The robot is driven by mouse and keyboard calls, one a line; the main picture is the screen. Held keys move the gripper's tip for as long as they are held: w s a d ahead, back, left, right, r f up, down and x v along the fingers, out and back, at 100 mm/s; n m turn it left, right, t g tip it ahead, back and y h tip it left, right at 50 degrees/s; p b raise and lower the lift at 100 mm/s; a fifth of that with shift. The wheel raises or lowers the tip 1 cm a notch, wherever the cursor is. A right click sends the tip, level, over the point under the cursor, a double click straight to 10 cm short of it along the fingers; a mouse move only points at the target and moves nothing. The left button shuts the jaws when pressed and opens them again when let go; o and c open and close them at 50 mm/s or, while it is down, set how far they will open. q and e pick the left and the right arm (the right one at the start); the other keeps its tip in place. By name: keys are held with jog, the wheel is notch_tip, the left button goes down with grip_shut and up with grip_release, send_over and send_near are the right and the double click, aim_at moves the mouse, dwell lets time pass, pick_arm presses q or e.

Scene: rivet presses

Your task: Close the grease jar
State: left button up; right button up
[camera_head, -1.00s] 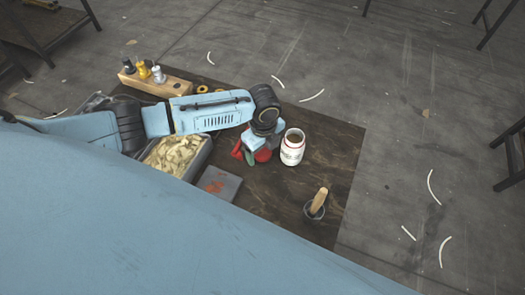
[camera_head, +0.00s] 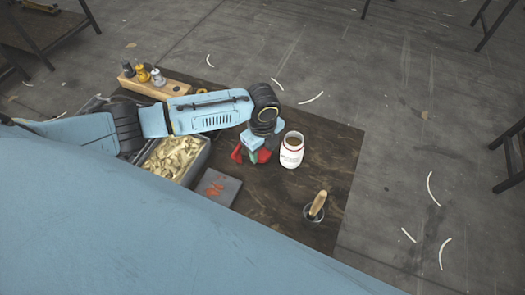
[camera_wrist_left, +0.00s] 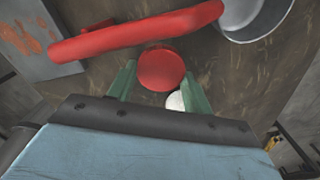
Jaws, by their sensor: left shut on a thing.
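The grease jar (camera_head: 292,152) is white with a red rim and stands open and upright on the brown mat in the head view, with brownish contents visible. My left gripper (camera_head: 257,152) is just left of the jar. In the left wrist view, its green fingers (camera_wrist_left: 159,88) are shut on a round red lid (camera_wrist_left: 161,68). The lid shows partly in the head view (camera_head: 264,156), apart from the jar mouth. A small white round thing (camera_wrist_left: 176,101) shows below the lid in the wrist view; I cannot tell what it is. My right gripper is not in view.
A long red handle (camera_wrist_left: 130,36) lies close to the fingers. A rust-marked grey plate (camera_head: 217,188), a tray of pale scraps (camera_head: 203,158) and a wooden block with small bottles (camera_head: 158,89) are left. A cup with a brush (camera_head: 316,206) stands in front. The mat's right side is clear.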

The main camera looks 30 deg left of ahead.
pick_arm(q)
notch_tip(320, 180, up, 9)
jog(key=shift+p, duration=0.45)
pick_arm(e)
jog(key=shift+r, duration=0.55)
pick_arm(q)
jog(key=shift+f, duration=0.15)
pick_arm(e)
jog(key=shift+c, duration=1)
pick_arm(q)
notch_tip(320, 180, up, 12)
jog(key=n+b, duration=0.4)
jog(key=n, duration=1.8)
send_over(263, 153)
jog(key=shift+w+a, duration=0.1)
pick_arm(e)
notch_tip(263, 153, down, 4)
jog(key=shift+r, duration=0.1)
